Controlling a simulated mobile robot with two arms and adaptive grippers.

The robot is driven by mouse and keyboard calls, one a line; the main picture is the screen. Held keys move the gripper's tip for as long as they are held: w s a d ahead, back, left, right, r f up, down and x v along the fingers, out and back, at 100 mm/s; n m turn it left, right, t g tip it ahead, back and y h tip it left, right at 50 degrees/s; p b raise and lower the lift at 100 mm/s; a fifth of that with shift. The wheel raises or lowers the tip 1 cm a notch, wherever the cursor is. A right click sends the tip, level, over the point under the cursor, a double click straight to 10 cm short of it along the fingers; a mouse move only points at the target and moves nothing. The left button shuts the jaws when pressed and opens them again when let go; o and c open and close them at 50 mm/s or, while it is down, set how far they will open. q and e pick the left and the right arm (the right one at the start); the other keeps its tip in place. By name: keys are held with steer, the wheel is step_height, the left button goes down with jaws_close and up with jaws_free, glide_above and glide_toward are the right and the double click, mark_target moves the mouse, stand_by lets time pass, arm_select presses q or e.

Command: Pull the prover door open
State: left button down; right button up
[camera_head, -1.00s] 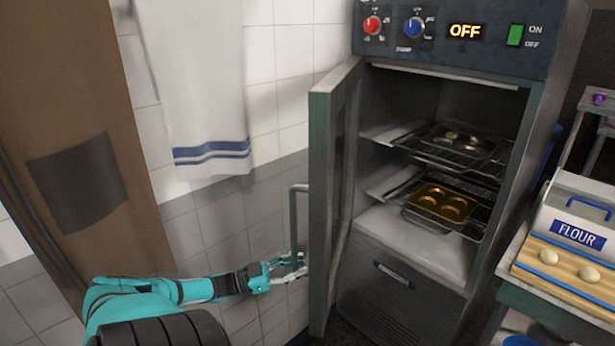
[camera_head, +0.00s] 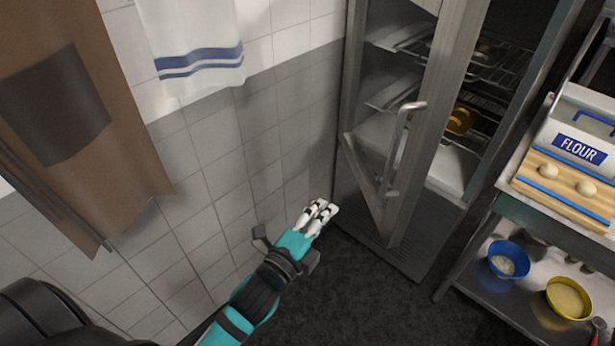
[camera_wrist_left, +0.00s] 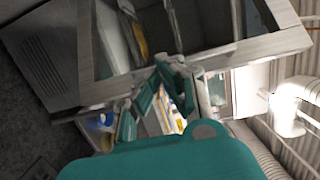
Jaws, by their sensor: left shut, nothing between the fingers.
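The prover door (camera_head: 430,120), a metal frame with a glass pane, stands partly open. It is hinged at its left side and its free edge juts toward me. Its silver bar handle (camera_head: 398,150) is near the free edge, with no gripper on it. My left gripper (camera_head: 322,212) is shut and empty, left of and below the handle, apart from it. The left wrist view shows the gripper's fingers (camera_wrist_left: 165,88) in front of the door frame (camera_wrist_left: 200,58); contact is unclear there. The prover (camera_head: 375,220) shows shelves through the glass. My right gripper is out of view.
A steel table at the right holds a flour box (camera_head: 580,140) and a board with dough balls (camera_head: 565,183). Blue (camera_head: 508,260) and yellow (camera_head: 568,298) bowls sit on its lower shelf. A tiled wall (camera_head: 225,160) is at the left. The dark floor before the prover is clear.

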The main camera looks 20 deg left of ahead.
arm_select(q)
steer(key=w+a+p, duration=0.2)
steer(key=w+p, duration=0.2)
steer(key=w, duration=0.4)
steer(key=shift+w, duration=0.3)
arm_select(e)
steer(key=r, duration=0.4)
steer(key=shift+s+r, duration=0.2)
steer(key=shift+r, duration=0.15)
arm_select(q)
steer(key=shift+d, duration=0.1)
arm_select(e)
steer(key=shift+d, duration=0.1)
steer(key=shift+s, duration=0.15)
arm_select(q)
steer(key=shift+w, duration=0.1)
